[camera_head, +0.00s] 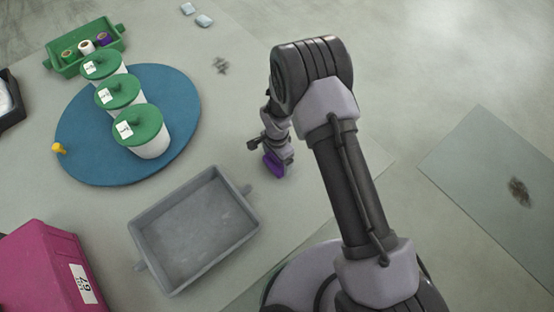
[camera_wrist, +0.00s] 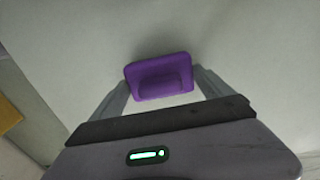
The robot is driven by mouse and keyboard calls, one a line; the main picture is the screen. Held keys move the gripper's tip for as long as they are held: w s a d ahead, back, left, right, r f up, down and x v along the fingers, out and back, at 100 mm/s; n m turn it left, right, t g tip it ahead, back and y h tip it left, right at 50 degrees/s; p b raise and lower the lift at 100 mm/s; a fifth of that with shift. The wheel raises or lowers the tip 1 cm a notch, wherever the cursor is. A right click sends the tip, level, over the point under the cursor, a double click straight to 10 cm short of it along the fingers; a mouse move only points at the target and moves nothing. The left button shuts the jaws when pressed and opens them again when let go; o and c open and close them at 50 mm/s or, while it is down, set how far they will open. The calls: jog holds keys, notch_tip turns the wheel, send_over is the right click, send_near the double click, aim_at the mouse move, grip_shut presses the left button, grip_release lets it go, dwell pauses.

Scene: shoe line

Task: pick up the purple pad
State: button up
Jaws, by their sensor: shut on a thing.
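The purple pad (camera_wrist: 160,77) is between the two fingers of my gripper (camera_wrist: 163,88) in the wrist view. The fingers press on its left and right sides. In the head view the pad (camera_head: 273,164) shows at the end of my gripper (camera_head: 280,160), to the right of the grey tray and above the pale table. I cannot tell exactly how far the pad is from the table surface. Part of the pad is hidden by my gripper in the head view.
An empty grey tray (camera_head: 158,243) lies left of my gripper. A blue round board (camera_head: 75,150) bears white tubs with green lids (camera_head: 148,143). A green crate (camera_head: 70,70) holds small rolls. A magenta box (camera_head: 40,265) stands at lower left. Table around my gripper is clear.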

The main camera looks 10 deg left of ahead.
notch_tip(320, 180, up, 3)
jog(key=shift+r+p, duration=0.1)
jog(key=shift+p, duration=0.55)
jog(key=s+d+p, duration=0.1)
jog(key=s+d, duration=0.1)
jog(key=s, duration=0.3)
jog(key=s+d+p, duration=0.1)
jog(key=s+d, duration=0.1)
jog(key=s, duration=0.3)
jog(key=s+d+p, duration=0.1)
jog(key=s+d, duration=0.1)
jog(key=s, duration=0.3)
jog(key=shift+r, duration=0.35)
jog(key=shift+w, duration=0.1)
